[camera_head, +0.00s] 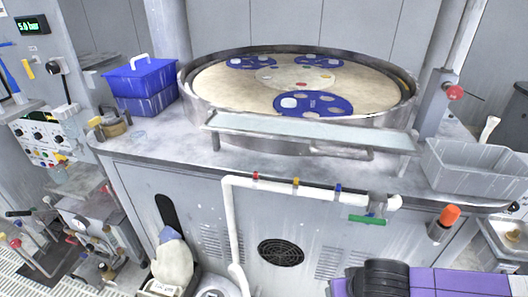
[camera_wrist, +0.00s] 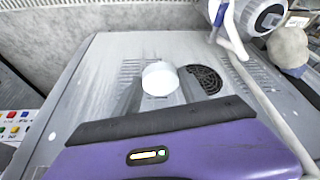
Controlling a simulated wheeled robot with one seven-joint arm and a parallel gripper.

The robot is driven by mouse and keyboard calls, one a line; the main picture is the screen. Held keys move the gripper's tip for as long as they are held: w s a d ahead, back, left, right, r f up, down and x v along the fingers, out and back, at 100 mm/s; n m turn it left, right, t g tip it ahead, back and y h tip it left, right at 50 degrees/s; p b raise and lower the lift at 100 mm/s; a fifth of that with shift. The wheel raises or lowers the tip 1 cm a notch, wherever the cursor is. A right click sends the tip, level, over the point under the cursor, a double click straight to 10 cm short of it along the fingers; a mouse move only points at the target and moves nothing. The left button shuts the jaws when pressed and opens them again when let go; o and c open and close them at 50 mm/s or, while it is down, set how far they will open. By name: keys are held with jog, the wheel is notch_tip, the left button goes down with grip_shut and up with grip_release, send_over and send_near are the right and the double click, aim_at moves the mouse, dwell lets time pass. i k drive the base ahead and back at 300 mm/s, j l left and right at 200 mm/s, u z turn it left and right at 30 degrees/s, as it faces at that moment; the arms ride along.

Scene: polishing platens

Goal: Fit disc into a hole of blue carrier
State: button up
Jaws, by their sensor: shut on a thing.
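In the wrist view a round white disc (camera_wrist: 160,76) is held at the tip of my gripper (camera_wrist: 160,84), its flat face toward the camera. My gripper is shut on it, away from the platen. In the head view three blue carriers lie on the round beige platen (camera_head: 225,82): one at the front (camera_head: 325,106), one at the back left (camera_head: 240,63) and one at the back right (camera_head: 308,61). The back carriers also show pale spots. The disc I hold is not visible in the head view.
A raised metal rim (camera_head: 190,90) rings the platen, and a pale shelf (camera_head: 300,129) runs along its front. A blue lidded box (camera_head: 140,82) stands left; a grey bin (camera_head: 475,170) stands right. A white pipe (camera_head: 229,220) and an orange-topped fitting (camera_head: 446,218) project from the cabinet front.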

aim_at(312, 103)
jog(key=i+l+u, duration=0.1)
jog(key=l+u, duration=0.3)
jog(key=i+l+u, duration=0.1)
jog(key=u, duration=0.25)
jog(key=l+u, duration=0.4)
